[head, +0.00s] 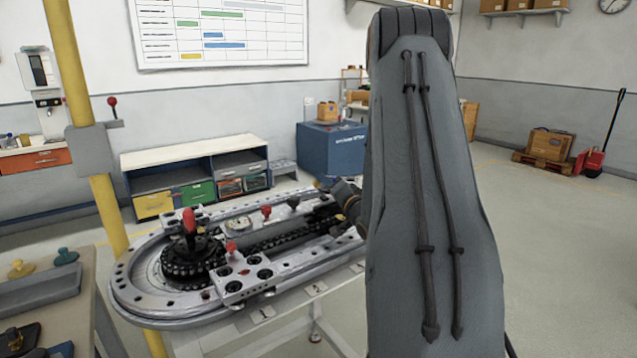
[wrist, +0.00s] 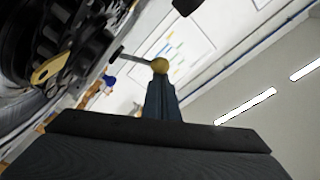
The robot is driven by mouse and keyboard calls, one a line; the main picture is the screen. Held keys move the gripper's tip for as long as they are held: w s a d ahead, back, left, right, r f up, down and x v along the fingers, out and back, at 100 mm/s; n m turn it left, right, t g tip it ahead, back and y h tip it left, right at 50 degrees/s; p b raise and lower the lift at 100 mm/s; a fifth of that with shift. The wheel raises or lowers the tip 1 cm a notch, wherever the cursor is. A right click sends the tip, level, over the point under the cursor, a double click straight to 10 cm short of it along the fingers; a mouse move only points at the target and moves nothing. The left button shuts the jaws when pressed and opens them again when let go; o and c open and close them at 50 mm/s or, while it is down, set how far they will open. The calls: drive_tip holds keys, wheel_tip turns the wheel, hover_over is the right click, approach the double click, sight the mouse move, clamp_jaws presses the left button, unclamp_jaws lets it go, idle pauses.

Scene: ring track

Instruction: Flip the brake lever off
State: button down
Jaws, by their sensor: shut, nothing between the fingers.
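In the wrist view, a short metal rod with a yellow ball knob (wrist: 160,65) sticks out from the track side. It looks like the brake lever, but no label confirms this. My gripper (wrist: 160,87) is shut and empty, its narrow fingers pointing at the knob. The knob shows right at the fingertips; I cannot tell whether they touch. In the head view, my arm covers the right part of the ring track (head: 150,318), and my fingertips and this knob are hidden there.
The track carries a tall red-handled lever (head: 189,222), a red knob (head: 267,211), a dark knob (head: 293,201) and a chain. A yellow post (head: 106,205) with a red-knobbed switch box (head: 92,139) stands at left. A blue cabinet (head: 330,150) is behind.

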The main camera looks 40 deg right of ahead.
drive_tip(key=shift+a, duration=0.15)
idle(0.3)
drive_tip(key=shift+w+d+r, duration=0.1)
drive_tip(key=shift+d+r, duration=0.25)
drive_tip(key=s+d, duration=0.1)
drive_tip(key=s, duration=0.8)
drive_tip(key=shift+s+r+b, duration=0.2)
drive_tip(key=shift+r+b, duration=0.15)
drive_tip(key=shift+r, duration=0.1)
drive_tip(key=shift+d, duration=0.1)
